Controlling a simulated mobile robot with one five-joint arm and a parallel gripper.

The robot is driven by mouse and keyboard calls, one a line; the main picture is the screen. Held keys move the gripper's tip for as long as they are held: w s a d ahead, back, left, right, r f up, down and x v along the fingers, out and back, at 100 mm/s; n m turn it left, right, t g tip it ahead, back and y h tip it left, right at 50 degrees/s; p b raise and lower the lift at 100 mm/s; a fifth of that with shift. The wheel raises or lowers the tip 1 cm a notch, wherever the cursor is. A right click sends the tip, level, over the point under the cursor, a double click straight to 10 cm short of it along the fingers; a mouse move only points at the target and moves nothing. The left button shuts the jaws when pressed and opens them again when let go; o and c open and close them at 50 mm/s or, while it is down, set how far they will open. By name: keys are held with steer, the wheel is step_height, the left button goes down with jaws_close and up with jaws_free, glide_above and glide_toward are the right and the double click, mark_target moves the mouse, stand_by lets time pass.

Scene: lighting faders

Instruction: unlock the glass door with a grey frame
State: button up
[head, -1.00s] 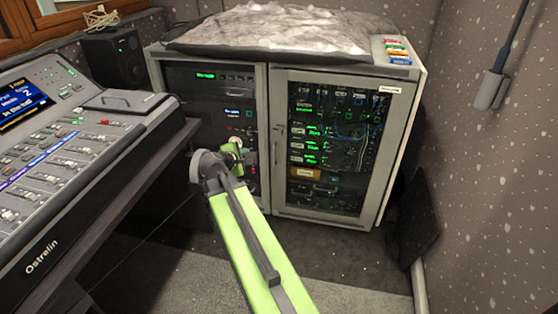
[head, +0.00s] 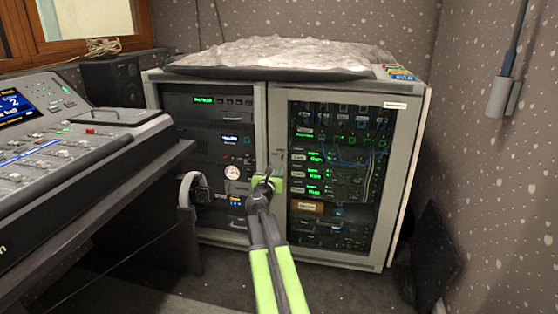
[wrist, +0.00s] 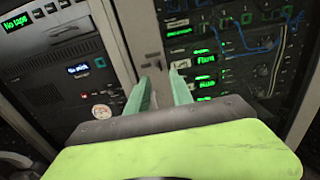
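The glass door (head: 395,165) with a light grey frame is shut on the right half of the rack cabinet; its frame also shows in the wrist view (wrist: 146,30). A small grey fitting (wrist: 152,62), perhaps a lock or key, sits on the door's left frame strip; details are too small to tell. It shows faintly in the head view (head: 279,158). My gripper (head: 268,174) is in front of that strip, below the fitting. In the wrist view its two green fingers (wrist: 160,75) are apart with nothing between them, pointing at the strip just under the fitting.
A mixing desk (head: 60,150) stands at the left, with headphones (head: 187,190) at its edge. A left rack bay (head: 205,130) adjoins the door. A dark flat panel (head: 435,245) leans by the right wall. Open floor lies in front of the door.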

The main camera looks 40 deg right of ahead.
mark_target(282, 156)
steer(key=x, duration=1.1)
steer(key=shift+w+d, duration=0.15)
steer(key=shift+d, duration=0.15)
jaws_close()
